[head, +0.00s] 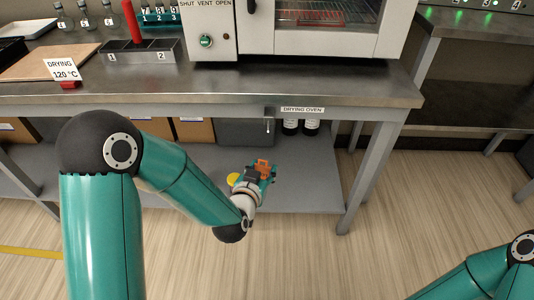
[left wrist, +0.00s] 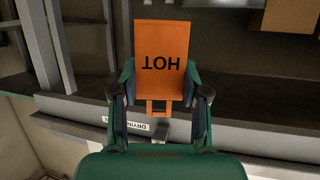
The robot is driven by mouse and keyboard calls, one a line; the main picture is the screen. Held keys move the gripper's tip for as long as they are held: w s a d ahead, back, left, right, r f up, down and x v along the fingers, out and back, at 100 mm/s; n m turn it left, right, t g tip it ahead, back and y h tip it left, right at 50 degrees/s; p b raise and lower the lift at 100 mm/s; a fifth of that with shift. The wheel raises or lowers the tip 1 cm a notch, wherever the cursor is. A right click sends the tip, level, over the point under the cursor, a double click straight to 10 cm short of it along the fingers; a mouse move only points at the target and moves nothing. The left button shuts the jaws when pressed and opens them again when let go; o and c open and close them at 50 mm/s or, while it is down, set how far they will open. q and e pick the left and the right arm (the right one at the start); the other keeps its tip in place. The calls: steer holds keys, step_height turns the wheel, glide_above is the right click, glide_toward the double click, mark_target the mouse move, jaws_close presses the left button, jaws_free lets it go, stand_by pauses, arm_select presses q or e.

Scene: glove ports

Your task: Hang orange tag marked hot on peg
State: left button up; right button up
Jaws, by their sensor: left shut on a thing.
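The orange tag (head: 263,164) is in my left gripper (head: 262,174), in front of and below the bench edge in the head view. In the left wrist view the tag (left wrist: 160,62) shows the word HOT upside down, with a slotted end between the fingers. My left gripper (left wrist: 160,92) is shut on it. A small peg (head: 268,125) hangs from a dark bracket on the bench front, left of the DRYING OVEN label (head: 302,109). The tag is below the peg and apart from it. My right gripper is out of view.
The drying oven (head: 222,40) stands on the steel bench (head: 300,86). A DRYING 120 °C sign (head: 62,69) stands at the left. Dark bottles (head: 290,127), boxes and a yellow round thing (head: 233,179) are at the lower shelf (head: 310,180). A bench leg (head: 368,180) stands right.

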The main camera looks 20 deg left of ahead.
arm_select(q)
steer(key=s+d+r+p, duration=0.25)
steer(key=s+r, duration=0.45)
steer(key=r, duration=0.5)
steer(key=a+r+b+x, duration=0.1)
steer(key=b+x, duration=0.1)
steer(key=x, duration=0.8)
steer(key=shift+w+a+r, duration=0.2)
steer(key=shift+a+r, duration=0.05)
steer(key=shift+a, duration=0.1)
stand_by(0.4)
steer(key=o, duration=1.2)
steer(key=shift+s, duration=0.1)
